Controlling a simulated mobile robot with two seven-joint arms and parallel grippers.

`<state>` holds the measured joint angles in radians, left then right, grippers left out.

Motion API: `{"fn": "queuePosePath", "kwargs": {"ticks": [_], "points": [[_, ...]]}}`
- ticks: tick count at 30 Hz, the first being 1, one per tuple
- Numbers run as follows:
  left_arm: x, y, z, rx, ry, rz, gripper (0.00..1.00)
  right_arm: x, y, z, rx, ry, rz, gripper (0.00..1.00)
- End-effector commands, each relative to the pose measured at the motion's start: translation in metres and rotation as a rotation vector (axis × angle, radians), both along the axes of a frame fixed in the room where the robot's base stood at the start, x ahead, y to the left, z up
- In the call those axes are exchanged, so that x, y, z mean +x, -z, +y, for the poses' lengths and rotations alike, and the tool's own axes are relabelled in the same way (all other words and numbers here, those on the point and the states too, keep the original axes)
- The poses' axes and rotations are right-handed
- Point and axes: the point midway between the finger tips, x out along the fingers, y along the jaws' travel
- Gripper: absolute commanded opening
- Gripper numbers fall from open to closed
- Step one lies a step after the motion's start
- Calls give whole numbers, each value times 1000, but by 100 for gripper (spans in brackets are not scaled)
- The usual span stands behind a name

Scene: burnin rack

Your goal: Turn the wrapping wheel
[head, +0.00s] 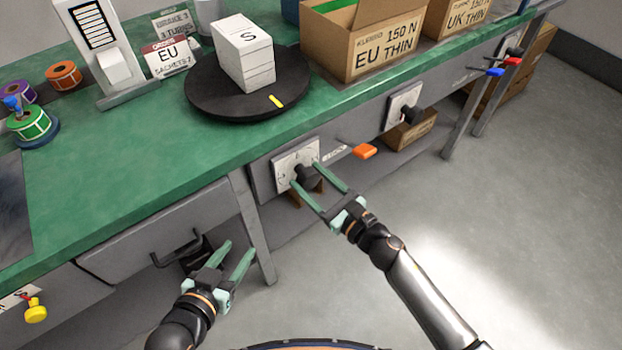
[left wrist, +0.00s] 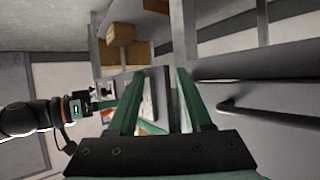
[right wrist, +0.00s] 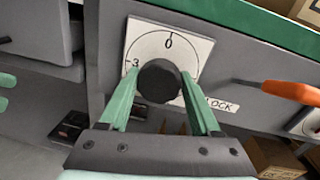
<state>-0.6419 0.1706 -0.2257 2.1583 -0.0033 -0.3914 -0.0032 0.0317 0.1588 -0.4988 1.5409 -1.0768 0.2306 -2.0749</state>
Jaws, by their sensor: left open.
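A round black turntable (head: 210,95) with a yellow mark lies on the green bench, carrying a stack of white boxes (head: 247,75) marked S. Below it, on the bench front, a white dial plate (head: 285,160) bears a black knob (right wrist: 158,82); 0 is at the top of the dial and 3 at its left. My right gripper (head: 305,173) is open in front of the dial, its fingers on either side of the knob; I cannot tell whether they touch it. My left gripper (head: 238,247) is open and empty, low before the bench near a drawer handle (head: 178,250).
An orange lever (head: 364,151) labelled LOCK sticks out right of the dial. A second dial with a knob (head: 411,114) is farther right. Cardboard boxes (head: 362,50) stand on the bench, label rolls (head: 30,122) at left. The floor at right is clear.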

Motion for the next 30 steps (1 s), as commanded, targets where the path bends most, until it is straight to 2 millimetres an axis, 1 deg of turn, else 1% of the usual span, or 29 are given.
{"fn": "queuePosePath", "kwargs": {"ticks": [1, 2, 13, 23, 26, 30], "points": [[0, 0, 0, 0, 0, 0, 50, -1, 0, 1, 0, -3, 0, 54], [0, 0, 0, 0, 0, 0, 50, -1, 0, 1, 0, -4, 1, 50], [0, 0, 0, 0, 0, -1, 50, -2, 1, 2, 0, -6, 1, 9], [1, -1, 0, 0, 1, -14, 50, -2, 2, 2, 38, -9, 29, 8], [4, -6, 0, -1, 2, -36, 50, -2, 2, 2, 78, -8, 58, 8], [10, -17, -1, -2, 4, -92, 50, -3, 2, 3, 157, -9, 116, 8]]}}
